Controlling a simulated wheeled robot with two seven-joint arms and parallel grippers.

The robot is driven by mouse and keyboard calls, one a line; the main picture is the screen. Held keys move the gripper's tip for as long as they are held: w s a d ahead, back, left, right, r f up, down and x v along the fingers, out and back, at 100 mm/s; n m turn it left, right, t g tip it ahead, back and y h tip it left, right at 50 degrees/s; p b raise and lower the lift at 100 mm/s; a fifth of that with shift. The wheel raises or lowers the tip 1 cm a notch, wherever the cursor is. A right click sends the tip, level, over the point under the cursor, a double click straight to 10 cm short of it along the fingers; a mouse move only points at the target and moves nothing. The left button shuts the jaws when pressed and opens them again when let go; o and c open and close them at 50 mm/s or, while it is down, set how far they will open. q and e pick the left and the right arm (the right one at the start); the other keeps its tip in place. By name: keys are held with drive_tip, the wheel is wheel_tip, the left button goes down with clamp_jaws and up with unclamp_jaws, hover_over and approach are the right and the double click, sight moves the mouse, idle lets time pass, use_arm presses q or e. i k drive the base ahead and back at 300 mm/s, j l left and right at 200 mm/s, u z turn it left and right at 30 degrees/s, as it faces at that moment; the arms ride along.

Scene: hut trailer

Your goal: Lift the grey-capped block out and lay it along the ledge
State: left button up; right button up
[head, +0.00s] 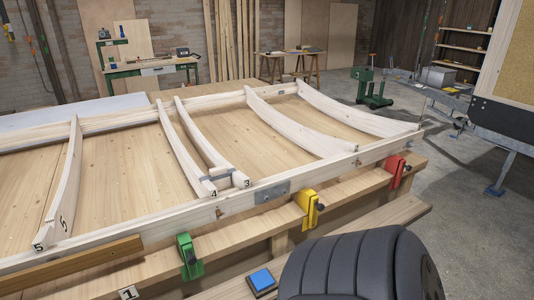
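A short pale wooden block (219,173) with grey ends sits between the curved ribs marked 4 (183,150) and 3 (208,146), near their front ends. It spans the narrow gap between the two ribs and seems to touch both. The ledge (330,195) is the wooden strip running along the front of the frame, below its front rail. Neither of my grippers shows in the head view. A dark ribbed part at the bottom right appears to be mine.
Green (188,256), yellow (309,206) and red (396,171) clamps sit along the front edge. A brown wooden strip (70,266) lies at the front left. A blue-topped square (262,281) lies below. Other curved ribs (300,122) stand across the frame.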

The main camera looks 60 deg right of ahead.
sight(220, 177)
drive_tip(key=l+z, duration=0.15)
drive_tip(key=z, duration=1.5)
